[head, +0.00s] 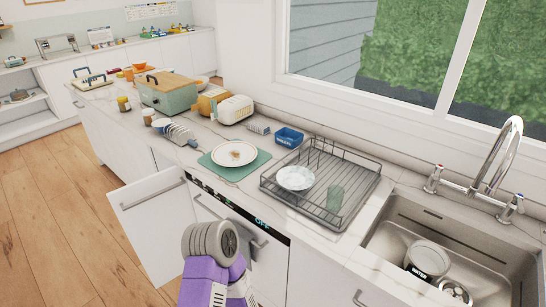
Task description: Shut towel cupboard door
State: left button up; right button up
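A white cupboard door (150,225) with a bar handle stands swung open at the lower left, sticking out from the counter front. Just right of it is the appliance front (268,262), with a dark control strip, a lit display and a bar handle. A grey cloth seems to hang at that handle, partly hidden. A purple and grey arm part of mine rises from the bottom edge, in front of the appliance and right of the door's lower part. No gripper fingers show in the head view. I cannot tell whether the arm touches the door.
The counter holds a dish rack (330,212) with a bowl, a plate (234,153) on a green mat, a toaster (235,109) and a green bread box (168,92). A sink (400,235) is at the right. The wooden floor (50,220) left of the door is clear.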

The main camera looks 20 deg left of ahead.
aim_at(155, 212)
jog(key=u, duration=1.8)
jog(key=k, duration=0.4)
jog(key=u, duration=0.45)
jog(key=i, duration=1.9)
jog(key=z, duration=0.95)
